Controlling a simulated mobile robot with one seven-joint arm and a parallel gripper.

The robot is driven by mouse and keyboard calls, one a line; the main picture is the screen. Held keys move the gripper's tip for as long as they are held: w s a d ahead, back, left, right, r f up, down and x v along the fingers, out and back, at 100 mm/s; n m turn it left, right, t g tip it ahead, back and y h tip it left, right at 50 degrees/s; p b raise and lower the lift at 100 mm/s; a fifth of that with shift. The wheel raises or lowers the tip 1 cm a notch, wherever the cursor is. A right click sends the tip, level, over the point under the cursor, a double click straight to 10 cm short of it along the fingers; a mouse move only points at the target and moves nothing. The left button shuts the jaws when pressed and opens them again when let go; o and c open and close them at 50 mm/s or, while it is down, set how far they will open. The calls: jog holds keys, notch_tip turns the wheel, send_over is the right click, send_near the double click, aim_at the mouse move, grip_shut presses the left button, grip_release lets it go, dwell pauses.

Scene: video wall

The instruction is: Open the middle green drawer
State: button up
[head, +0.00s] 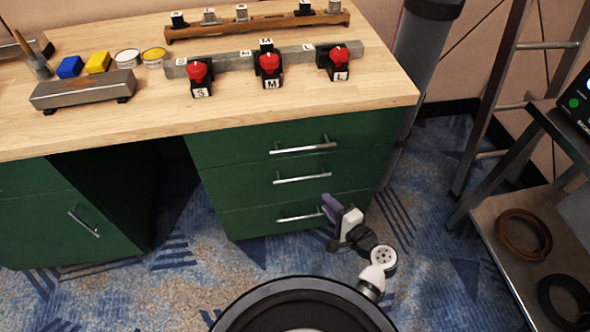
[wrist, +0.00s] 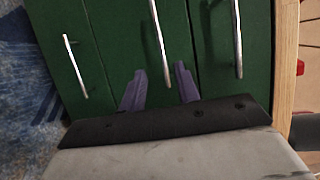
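The middle green drawer (head: 240,186) is shut in the desk's right pedestal, between a top and a bottom drawer. Its silver bar handle (head: 302,178) runs level across the front. My gripper (head: 328,208) is low in front of the drawers, and its purple fingers overlap the right end of the bottom handle in the head view. In the wrist view the drawers appear turned sideways. There my gripper (wrist: 160,70) is open, with one finger on each side of the middle handle (wrist: 158,40) near its lower end. Whether the fingers touch it cannot be told.
The top handle (head: 303,148) and bottom handle (head: 301,217) sit above and below. The wooden desktop (head: 350,100) overhangs the drawers and carries red-knobbed blocks. A metal shelf cart (head: 495,215) stands at right. The patterned carpet (head: 240,270) before the drawers is clear.

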aim_at(302, 178)
jog(key=p+x, duration=0.1)
jog(key=x, duration=1.2)
jog(key=shift+w+a, duration=0.2)
jog(key=shift+w, duration=0.1)
jog(key=shift+c, duration=0.4)
grip_shut()
